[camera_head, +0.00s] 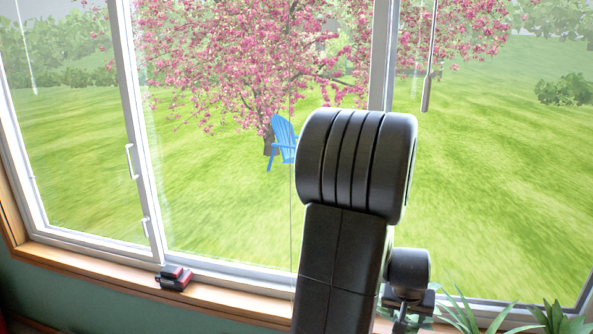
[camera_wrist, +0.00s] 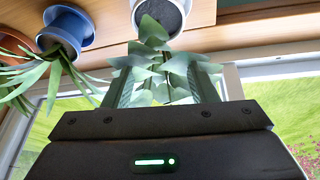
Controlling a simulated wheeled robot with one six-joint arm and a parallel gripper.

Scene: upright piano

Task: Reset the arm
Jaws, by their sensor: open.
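My arm, black and thick, rises in the middle of the head view and covers part of the window. My gripper (camera_wrist: 163,78) shows in the wrist view with its two fingers apart. Leaves of a green potted plant (camera_wrist: 160,62) show between and in front of the fingers; I cannot tell whether they touch. In the head view the wrist end is partly hidden behind the arm at the lower right, close to green leaves, and its fingers cannot be made out.
A wooden windowsill (camera_head: 235,302) runs under the large window, with a small red and black object (camera_head: 174,278) on it. In the wrist view a blue pot (camera_wrist: 66,30) and a brown pot (camera_wrist: 14,42) stand near the plant. Spiky leaves (camera_head: 465,315) show at the lower right.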

